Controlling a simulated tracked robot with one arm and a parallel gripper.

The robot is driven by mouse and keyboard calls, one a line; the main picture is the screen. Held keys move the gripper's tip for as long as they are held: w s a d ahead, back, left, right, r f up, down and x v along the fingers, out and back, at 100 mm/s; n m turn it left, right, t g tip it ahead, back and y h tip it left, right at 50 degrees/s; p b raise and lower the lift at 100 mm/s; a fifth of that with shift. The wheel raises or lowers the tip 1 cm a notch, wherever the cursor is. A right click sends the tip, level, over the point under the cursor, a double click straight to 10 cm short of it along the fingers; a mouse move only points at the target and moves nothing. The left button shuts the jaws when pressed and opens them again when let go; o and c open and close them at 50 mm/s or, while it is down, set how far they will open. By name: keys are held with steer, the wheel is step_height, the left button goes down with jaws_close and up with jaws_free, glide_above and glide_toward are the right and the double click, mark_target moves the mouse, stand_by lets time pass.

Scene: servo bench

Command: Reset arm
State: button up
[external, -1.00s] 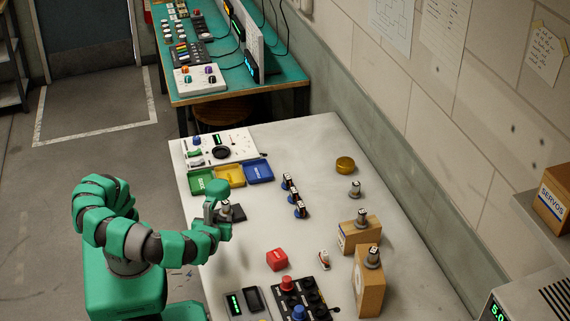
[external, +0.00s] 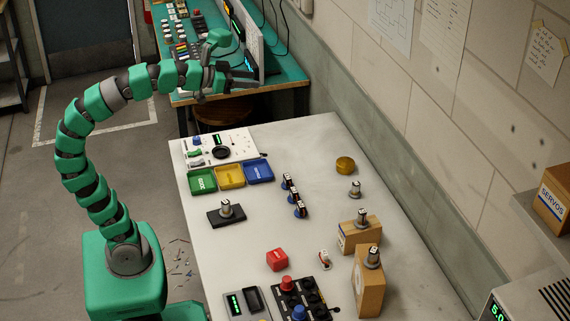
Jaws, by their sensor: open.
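My gripper (external: 234,62) is at the end of my raised green arm, high above the far end of the white table. It is open and nothing shows between its fingers. A small metal servo-like piece (external: 226,208) stands upright on a black pad (external: 218,218) on the table's left side, well apart from my gripper.
Green (external: 202,184), yellow (external: 233,185) and blue trays (external: 259,180) sit near a white control panel (external: 233,138). A red cube (external: 277,259), cardboard boxes (external: 368,292) and several small pieces occupy the near and right parts. A teal bench (external: 285,81) stands behind.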

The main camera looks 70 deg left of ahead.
steer(key=shift+s+a+r, duration=0.1)
steer(key=shift+a+r, duration=0.35)
steer(key=shift+r, duration=0.05)
steer(key=shift+r, duration=0.1)
